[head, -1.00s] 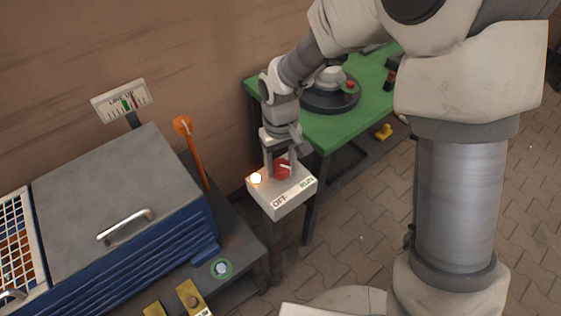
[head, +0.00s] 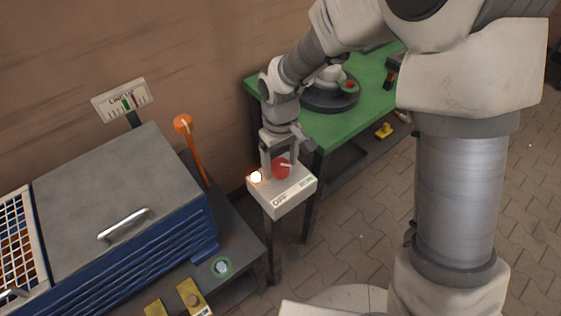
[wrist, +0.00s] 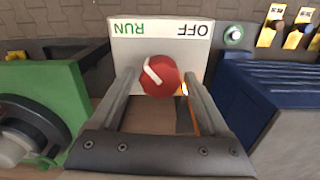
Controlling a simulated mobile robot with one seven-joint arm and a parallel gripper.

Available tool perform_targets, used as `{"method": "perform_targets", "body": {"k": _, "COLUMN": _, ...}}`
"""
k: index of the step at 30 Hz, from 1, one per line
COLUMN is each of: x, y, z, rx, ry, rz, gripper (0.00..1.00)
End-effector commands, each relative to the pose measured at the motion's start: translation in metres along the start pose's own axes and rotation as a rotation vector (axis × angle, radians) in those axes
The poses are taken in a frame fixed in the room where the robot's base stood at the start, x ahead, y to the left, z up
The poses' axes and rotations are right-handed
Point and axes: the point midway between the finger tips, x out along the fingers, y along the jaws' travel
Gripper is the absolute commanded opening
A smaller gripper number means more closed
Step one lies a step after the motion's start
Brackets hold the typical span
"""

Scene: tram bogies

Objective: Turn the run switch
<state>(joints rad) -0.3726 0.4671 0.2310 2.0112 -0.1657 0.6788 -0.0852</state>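The run switch is a red round knob (head: 281,168) with a white bar, on a white box (head: 296,189) lettered OFF and RUN. In the wrist view the knob (wrist: 159,78) has its bar slanted toward the RUN side, and the lettering appears upside down. A small lamp (head: 256,177) on the box glows. My gripper (head: 283,163) is at the box with its fingers spread. In the wrist view the gripper (wrist: 159,78) has one finger on each side of the knob, with visible gaps; contact is not seen.
A blue machine with a grey lid (head: 115,190) stands at left, beside an orange lever (head: 190,150). A green table (head: 335,130) with a dark round fixture (head: 330,98) stands behind the box at right. Paved floor (head: 360,235) is open at centre right.

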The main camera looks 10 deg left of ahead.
Motion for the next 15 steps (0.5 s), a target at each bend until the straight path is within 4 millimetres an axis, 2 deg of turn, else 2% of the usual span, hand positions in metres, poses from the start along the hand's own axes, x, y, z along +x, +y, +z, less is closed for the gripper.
{"method": "perform_targets", "body": {"k": 10, "x": -0.001, "y": 0.0, "z": 0.0, "rx": 0.002, "ry": -0.001, "rz": 0.0, "gripper": 0.88}}
{"method": "perform_targets", "body": {"k": 15, "x": -0.019, "y": 0.0, "z": 0.0, "rx": 0.002, "ry": 0.002, "rz": 0.001, "gripper": 0.88}}
